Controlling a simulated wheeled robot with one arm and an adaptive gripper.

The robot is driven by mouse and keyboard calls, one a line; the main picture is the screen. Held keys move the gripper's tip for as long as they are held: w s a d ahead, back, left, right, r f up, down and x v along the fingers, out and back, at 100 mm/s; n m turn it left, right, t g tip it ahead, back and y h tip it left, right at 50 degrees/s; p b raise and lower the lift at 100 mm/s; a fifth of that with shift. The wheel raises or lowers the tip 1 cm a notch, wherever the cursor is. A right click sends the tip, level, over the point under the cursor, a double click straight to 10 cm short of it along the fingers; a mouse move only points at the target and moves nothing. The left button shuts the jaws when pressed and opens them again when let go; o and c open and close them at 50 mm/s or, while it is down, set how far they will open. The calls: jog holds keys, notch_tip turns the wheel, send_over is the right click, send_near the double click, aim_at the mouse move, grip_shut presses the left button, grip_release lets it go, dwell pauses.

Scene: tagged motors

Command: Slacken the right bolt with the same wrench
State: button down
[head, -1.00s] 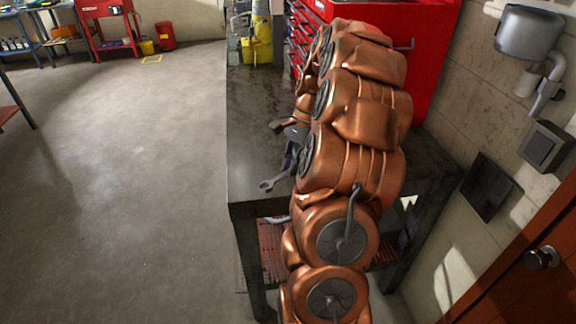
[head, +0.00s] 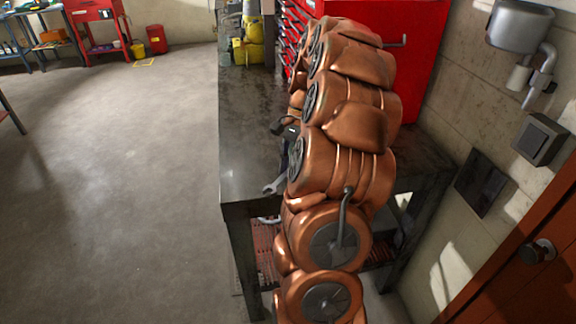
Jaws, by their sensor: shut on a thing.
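A grey open-ended wrench (head: 272,187) shows in the head view, its jaw end just past my copper-coloured arm, low over the near part of the dark bench. My gripper (head: 284,161) is mostly hidden behind my arm; only small dark parts of it show. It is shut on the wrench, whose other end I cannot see. No bolt can be made out, and my arm covers much of the bench. Yellow machines (head: 247,45), perhaps motors, stand at the bench's far end, away from the gripper; no tag on them is readable.
The dark bench top (head: 245,120) is clear left of my arm. A red tool chest (head: 405,60) stands on its right. A wall with a grey box (head: 541,139) and a red door (head: 535,275) are at right. The floor at left is open.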

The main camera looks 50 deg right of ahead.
jog(key=shift+s+d+n+g+b, duration=0.2)
jog(key=shift+s+n+g+b, duration=0.2)
jog(key=shift+s+n+b, duration=0.45)
jog(key=shift+n, duration=0.35)
jog(key=shift+s+d+n+g+h, duration=0.2)
jog(key=shift+s+n, duration=0.2)
jog(key=shift+n, duration=0.15)
jog(key=shift+s+d+n+g+h, duration=0.1)
jog(key=shift+s+d+n+g, duration=0.1)
jog(key=shift+s+n, duration=0.25)
jog(key=shift+w+a+m+b, duration=0.15)
jog(key=shift+w+m+b, duration=0.2)
jog(key=shift+b, duration=0.3)
jog(key=shift+r, duration=0.8)
jog(key=shift+r+p, duration=0.3)
jog(key=shift+r, duration=0.65)
